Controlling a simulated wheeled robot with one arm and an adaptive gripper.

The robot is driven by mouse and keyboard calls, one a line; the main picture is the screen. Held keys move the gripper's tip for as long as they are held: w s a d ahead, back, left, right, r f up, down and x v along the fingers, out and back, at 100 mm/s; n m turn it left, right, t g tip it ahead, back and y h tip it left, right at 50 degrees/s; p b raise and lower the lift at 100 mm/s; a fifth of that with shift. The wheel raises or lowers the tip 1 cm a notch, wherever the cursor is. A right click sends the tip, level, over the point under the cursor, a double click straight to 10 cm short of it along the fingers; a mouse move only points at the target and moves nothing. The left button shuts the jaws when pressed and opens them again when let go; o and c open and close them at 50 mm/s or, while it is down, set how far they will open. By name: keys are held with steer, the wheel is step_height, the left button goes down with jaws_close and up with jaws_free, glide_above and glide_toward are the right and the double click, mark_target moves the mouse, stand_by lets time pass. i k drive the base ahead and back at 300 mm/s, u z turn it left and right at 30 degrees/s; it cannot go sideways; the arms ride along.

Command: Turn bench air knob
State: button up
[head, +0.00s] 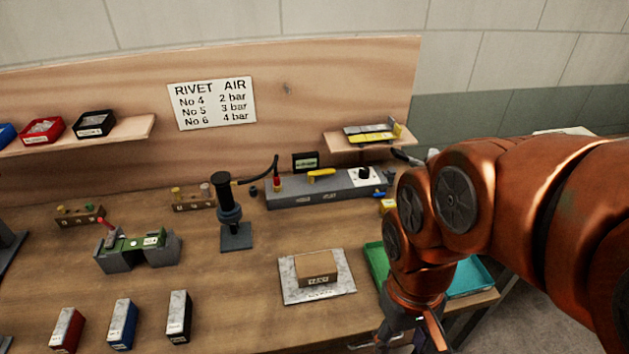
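A long grey box (310,190) stands at the back of the wooden bench. A small dark knob (364,173) sits on a white plate at its right end; its pointer is too small to read. A yellow lever (321,173) lies on the box's top, and a small dark display (305,162) stands behind it. My gripper (402,341) hangs low at the bottom edge of the head view, in front of and well below the knob, apart from it. Its fingertips are cut off or unclear, so I cannot tell its opening or anything held.
A sign (212,103) lists bar values for rivet numbers. A black upright tool (229,210) with a hose stands left of the box. A brown block lies on a grey plate (337,290). A green tray (375,262) is partly behind my arm. A small shelf (345,140) overhangs the box.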

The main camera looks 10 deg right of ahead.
mark_target(364, 172)
steer(key=u, duration=1.15)
steer(key=i, duration=0.4)
steer(key=z, duration=0.5)
